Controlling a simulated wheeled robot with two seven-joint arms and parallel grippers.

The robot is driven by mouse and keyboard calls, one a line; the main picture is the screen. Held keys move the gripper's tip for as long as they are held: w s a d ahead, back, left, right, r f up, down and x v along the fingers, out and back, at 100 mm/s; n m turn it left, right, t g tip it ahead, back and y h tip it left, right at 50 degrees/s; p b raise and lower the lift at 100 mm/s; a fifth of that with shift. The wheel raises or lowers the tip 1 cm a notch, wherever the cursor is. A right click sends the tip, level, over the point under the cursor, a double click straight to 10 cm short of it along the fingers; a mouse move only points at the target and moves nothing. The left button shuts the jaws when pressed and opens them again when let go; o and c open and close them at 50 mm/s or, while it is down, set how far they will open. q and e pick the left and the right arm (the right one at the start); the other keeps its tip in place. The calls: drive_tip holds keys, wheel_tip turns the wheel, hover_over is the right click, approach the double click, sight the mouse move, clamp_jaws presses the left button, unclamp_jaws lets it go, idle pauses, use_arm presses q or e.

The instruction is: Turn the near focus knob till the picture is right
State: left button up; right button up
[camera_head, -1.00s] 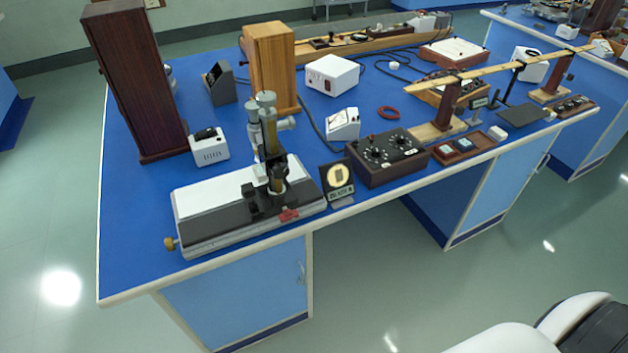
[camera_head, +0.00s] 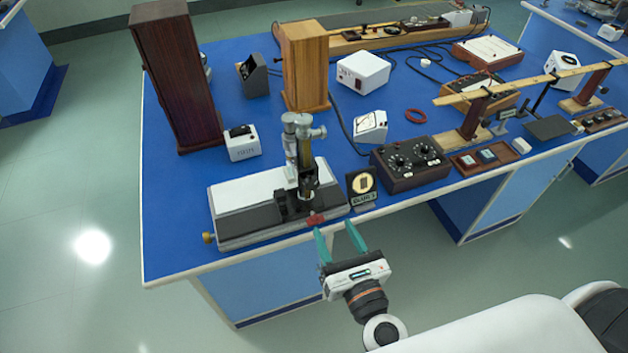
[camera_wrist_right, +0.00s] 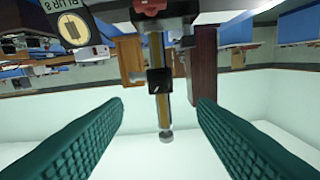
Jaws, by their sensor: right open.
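The microscope (camera_head: 300,150) stands upright on a grey-black bed (camera_head: 245,233) at the bench's front edge. I cannot clearly pick out its near focus knob; a grey side knob (camera_head: 320,132) shows high on its right. A dark sign with a pale disc (camera_head: 362,186) stands right of it; in the right wrist view this sign (camera_wrist_right: 72,28) appears upside down and seems to read "BLUR 8". My right gripper (camera_head: 335,228) is open and empty just in front of the bed. In the right wrist view the microscope (camera_wrist_right: 161,60) lies beyond, between its fingers (camera_wrist_right: 161,101). My left gripper is out of view.
A red part (camera_head: 316,219) projects from the bed's front, close to my right fingertips. A brass knob (camera_head: 208,238) is at the bed's left end. A dark control box (camera_head: 410,165) stands to the right. A white box (camera_head: 242,144) and wooden cabinets (camera_head: 303,65) stand behind.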

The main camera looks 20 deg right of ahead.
sight(313, 186)
drive_tip(key=w+p, duration=0.4)
drive_tip(key=w, duration=0.6)
drive_tip(key=shift+w+a+r, duration=0.1)
drive_tip(key=shift+w+a, duration=0.05)
drive_tip(key=shift+w, duration=0.8)
drive_tip(key=c, duration=1)
drive_tip(key=shift+m, duration=0.4)
